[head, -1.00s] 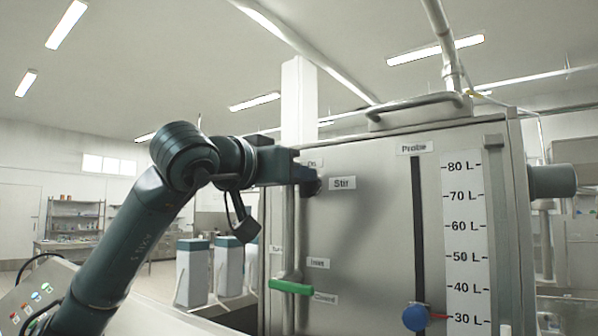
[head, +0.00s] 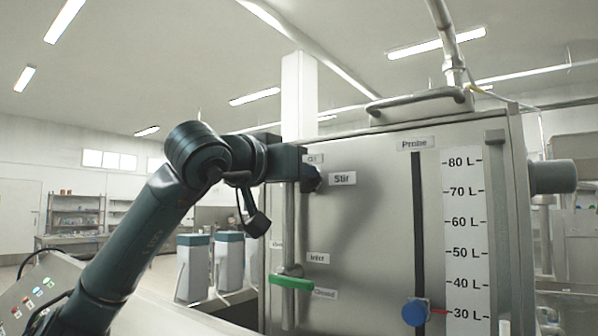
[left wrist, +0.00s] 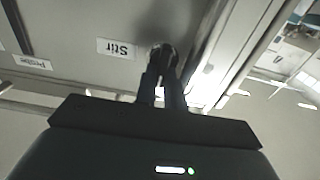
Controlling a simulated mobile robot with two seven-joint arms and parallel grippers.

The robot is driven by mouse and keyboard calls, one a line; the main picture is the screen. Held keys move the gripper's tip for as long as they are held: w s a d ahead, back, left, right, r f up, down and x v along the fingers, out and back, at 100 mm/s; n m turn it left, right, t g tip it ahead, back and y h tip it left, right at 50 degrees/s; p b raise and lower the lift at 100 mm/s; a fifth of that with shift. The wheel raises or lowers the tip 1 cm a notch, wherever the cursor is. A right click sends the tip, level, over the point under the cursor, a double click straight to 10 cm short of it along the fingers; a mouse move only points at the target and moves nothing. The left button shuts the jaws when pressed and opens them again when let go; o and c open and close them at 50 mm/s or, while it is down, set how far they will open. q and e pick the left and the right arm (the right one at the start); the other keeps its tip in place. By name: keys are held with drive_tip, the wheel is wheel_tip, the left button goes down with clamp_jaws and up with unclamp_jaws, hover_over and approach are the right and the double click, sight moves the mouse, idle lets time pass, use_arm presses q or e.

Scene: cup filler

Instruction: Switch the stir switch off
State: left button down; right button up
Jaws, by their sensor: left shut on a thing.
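The stir switch (left wrist: 162,52) is a small dark knob on the steel panel beside the "Stir" label (head: 343,179). My left gripper (head: 312,180) is at the switch, at the panel's upper left. In the left wrist view its two dark fingers (left wrist: 162,75) are closed around the knob. In the head view the gripper hides most of the switch, so its setting cannot be read. A small, partly covered label (head: 314,159) sits just above the gripper. My right gripper is not in view.
Below on the panel are a green inlet handle (head: 290,282) and its labels. A blue probe knob (head: 415,312) sits in a vertical slot next to the litre scale (head: 466,230). A vertical pipe runs just left of the panel face. White containers (head: 229,262) stand behind.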

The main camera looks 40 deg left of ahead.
use_arm(q)
drive_tip(key=shift+n, duration=0.5)
drive_tip(key=n, duration=1.1)
drive_tip(key=a+f+n+p, duration=0.1)
drive_tip(key=n, duration=0.4)
drive_tip(key=shift+a+f+n, duration=0.1)
drive_tip(key=shift+n, duration=0.3)
idle(0.3)
drive_tip(key=c, duration=1.5)
unclamp_jaws()
drive_tip(key=shift+s, duration=0.2)
